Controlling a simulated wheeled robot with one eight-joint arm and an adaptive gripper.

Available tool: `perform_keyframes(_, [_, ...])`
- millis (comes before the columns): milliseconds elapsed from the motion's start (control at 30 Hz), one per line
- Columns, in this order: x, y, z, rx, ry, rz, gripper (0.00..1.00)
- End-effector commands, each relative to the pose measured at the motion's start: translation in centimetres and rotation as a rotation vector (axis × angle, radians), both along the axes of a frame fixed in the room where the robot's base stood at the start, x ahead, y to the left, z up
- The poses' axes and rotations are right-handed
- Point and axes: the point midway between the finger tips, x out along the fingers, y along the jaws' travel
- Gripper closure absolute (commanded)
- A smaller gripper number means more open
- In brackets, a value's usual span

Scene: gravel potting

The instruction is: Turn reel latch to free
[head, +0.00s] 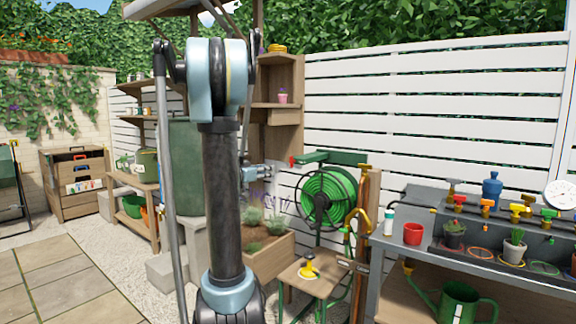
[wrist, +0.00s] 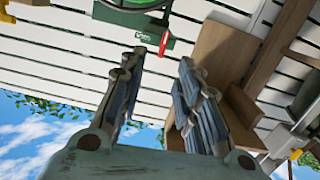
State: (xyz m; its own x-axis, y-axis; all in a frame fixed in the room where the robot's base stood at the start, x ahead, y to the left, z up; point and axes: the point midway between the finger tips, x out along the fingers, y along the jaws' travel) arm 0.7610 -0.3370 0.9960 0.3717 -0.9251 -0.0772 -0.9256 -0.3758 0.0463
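The hose reel (head: 329,196) is a green drum of coiled hose, hung under a green bracket (head: 335,157) at the white fence. A small red lever (head: 292,161), which looks like the reel latch, sits at the bracket's left end. In the wrist view the red lever (wrist: 163,42) hangs off the green bracket (wrist: 130,16), just beyond and between my fingertips. My gripper (wrist: 162,58) is open with nothing between its fingers. In the head view my gripper (head: 268,173) is left of and slightly below the lever, apart from it. My arm hides part of the scene.
A wooden corner shelf (head: 278,105) stands left of the bracket, close to my gripper. Below are a planter box (head: 262,258) and a stool (head: 318,281) with a yellow item. A potting bench (head: 480,262) stands at right.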

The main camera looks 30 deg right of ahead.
Motion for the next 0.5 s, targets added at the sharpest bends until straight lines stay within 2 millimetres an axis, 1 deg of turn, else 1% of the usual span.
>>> perform_keyframes(33, [0.7, -0.5, 0.2, -0.018, -0.019, 0.0, 0.69])
perform_keyframes(100, [1.4, -0.9, 0.5, -0.038, -0.043, 0.004, 0.69])
perform_keyframes(267, [2.1, -1.6, 0.8, -0.056, -0.066, 0.006, 0.69])
perform_keyframes(367, [2.5, -2.3, 0.8, -0.057, -0.068, 0.007, 0.69])
perform_keyframes(500, [3.1, -4.2, 0.8, -0.057, -0.067, 0.006, 0.69])
